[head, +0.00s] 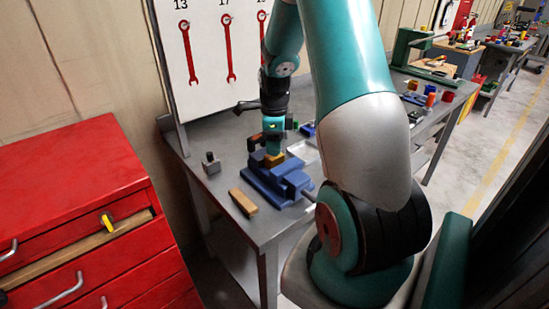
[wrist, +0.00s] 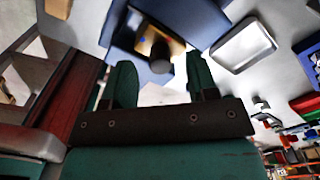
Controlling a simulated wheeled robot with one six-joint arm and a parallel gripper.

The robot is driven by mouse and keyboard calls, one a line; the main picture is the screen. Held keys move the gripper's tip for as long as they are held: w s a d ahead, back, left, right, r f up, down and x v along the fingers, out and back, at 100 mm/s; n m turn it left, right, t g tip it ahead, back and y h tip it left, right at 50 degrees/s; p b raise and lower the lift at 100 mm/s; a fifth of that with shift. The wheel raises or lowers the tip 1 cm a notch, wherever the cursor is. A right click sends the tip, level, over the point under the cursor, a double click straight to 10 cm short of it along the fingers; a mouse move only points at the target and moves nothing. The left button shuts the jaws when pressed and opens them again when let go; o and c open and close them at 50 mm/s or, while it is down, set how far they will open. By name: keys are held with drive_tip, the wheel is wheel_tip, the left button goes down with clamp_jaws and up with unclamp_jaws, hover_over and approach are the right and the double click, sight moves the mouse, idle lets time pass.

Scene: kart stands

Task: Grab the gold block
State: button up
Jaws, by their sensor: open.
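The gold block (head: 274,159) sits at the top of a blue vise (head: 262,183) on the grey workbench. My gripper (head: 272,149) is directly above it, pointing down, and partly hides it. In the wrist view the gripper (wrist: 161,62) is open, with its two green fingers apart. The gold block (wrist: 176,45) shows beyond and between the fingertips, over the blue vise (wrist: 195,20). A dark round part covers some of the block. I cannot tell whether the fingertips touch it.
A tan wooden block (head: 243,202) lies left of the vise near the bench edge. A small grey item (head: 211,164) stands behind it. A light metal tray (wrist: 244,50) lies right of the vise. A red drawer cabinet (head: 75,180) stands left of the bench.

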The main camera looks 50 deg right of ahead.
wheel_tip(320, 180, down, 2)
drive_tip(key=shift+f, duration=0.1)
drive_tip(key=shift+c, duration=0.2)
clamp_jaws()
